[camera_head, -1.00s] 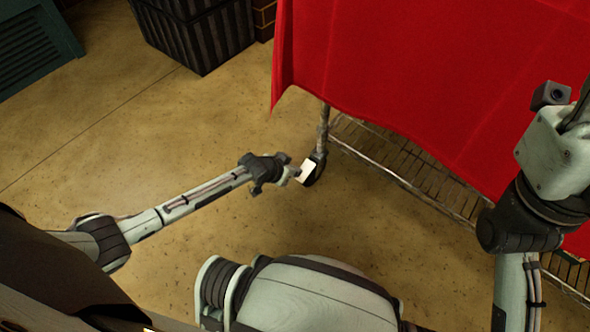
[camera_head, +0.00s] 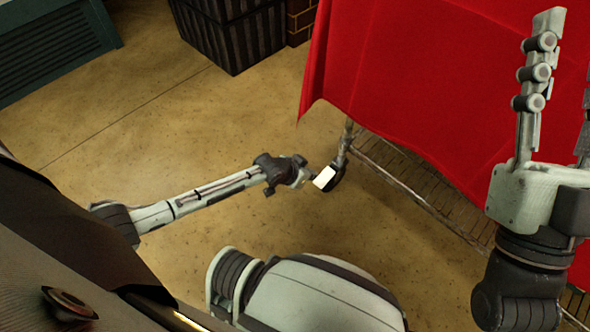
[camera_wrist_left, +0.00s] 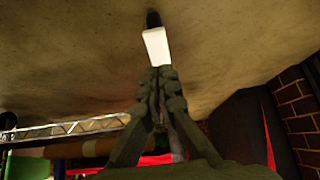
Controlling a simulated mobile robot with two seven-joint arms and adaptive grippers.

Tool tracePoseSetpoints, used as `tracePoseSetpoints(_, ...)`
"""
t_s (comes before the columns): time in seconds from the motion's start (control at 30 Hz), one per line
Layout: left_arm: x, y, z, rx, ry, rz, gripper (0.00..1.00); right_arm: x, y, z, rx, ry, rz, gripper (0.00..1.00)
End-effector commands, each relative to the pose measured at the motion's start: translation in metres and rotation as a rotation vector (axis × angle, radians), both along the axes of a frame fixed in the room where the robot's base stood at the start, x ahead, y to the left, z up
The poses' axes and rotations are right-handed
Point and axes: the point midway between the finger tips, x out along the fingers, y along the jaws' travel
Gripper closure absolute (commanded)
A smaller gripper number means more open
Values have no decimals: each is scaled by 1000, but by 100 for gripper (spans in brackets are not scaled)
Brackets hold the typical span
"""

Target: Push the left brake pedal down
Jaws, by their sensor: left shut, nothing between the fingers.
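The left brake pedal is a small white plate (camera_head: 325,178) at a dark caster wheel (camera_head: 337,181), under the corner of the red-draped cart. My left gripper (camera_head: 307,176) is low over the floor, just left of the pedal. In the left wrist view the pedal (camera_wrist_left: 156,47) lies right at the tips of my left gripper (camera_wrist_left: 158,72), which is shut and empty. I cannot tell whether the tips touch it. My right gripper (camera_head: 560,110) is raised at the right, in front of the red cloth, with its fingers apart; it is partly out of frame.
The red cloth (camera_head: 420,80) hangs over the cart. A wire shelf (camera_head: 410,175) runs low along the cart. A dark ribbed bin (camera_head: 235,35) stands at the back. The tan floor (camera_head: 190,140) around the left arm is clear.

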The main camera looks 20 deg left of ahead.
Motion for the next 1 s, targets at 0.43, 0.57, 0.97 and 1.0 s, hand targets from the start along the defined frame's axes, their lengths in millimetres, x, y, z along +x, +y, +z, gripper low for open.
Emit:
tracePoseSetpoints(0.43,-53,19,55,3,1,-1,100,32,17,-62,-158,443,18,60)
tracePoseSetpoints(0.57,-56,21,57,3,1,-1,100,34,16,-69,-172,476,14,60)
tracePoseSetpoints(0.97,-56,21,57,2,1,0,100,34,16,-70,-173,479,14,60)
tracePoseSetpoints(1.0,-56,21,57,2,1,0,100,34,16,-70,-173,479,14,60)
